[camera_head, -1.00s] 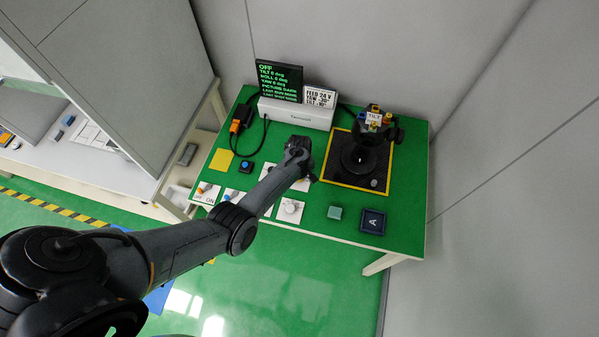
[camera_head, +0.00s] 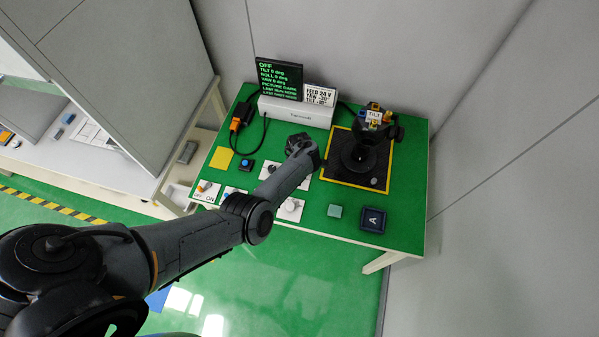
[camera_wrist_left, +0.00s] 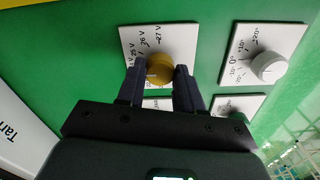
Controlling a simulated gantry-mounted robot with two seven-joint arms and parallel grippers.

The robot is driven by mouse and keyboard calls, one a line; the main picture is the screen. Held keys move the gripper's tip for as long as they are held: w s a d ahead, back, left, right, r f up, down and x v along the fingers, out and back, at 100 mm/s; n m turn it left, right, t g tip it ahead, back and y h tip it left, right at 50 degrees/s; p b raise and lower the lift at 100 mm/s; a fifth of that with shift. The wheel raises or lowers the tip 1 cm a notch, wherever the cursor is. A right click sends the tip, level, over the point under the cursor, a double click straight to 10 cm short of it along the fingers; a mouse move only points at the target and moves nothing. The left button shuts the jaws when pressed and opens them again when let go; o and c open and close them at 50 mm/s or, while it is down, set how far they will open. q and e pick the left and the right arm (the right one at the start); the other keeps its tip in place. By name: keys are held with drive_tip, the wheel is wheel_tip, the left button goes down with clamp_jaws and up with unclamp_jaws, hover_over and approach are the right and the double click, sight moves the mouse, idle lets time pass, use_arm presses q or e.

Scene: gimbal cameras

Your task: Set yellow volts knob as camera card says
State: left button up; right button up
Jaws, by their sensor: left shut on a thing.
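The yellow volts knob (camera_wrist_left: 159,66) stands on a white plate (camera_wrist_left: 129,38) with volt marks around it in the left wrist view. My left gripper (camera_wrist_left: 160,78) is shut on the yellow knob, one dark finger on each side. The marks include 27 V and 26 V; the pointer is hard to make out. In the head view my left arm covers the knob and fingertips. The camera card (camera_head: 320,97) reads FEED 24 V, YAW -30°, TILT -10°. The screen (camera_head: 279,78) reads OFF with tilt, roll and yaw at 0 deg. My right gripper is not in view.
White-knob plates (camera_wrist_left: 268,66) sit beside the volts plate. The gimbal camera (camera_head: 372,140) stands on a yellow-edged black mat at the right. A teal block (camera_head: 334,211) and a dark box marked A (camera_head: 373,220) lie at the front right. An off/on switch plate (camera_head: 205,191) is at the left.

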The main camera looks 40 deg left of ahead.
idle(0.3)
use_arm(q)
drive_tip(key=o, duration=1)
drive_tip(key=shift+o, duration=0.2)
drive_tip(key=shift+r, duration=0.4)
wheel_tip(320, 180, up, 10)
drive_tip(key=p, duration=0.4)
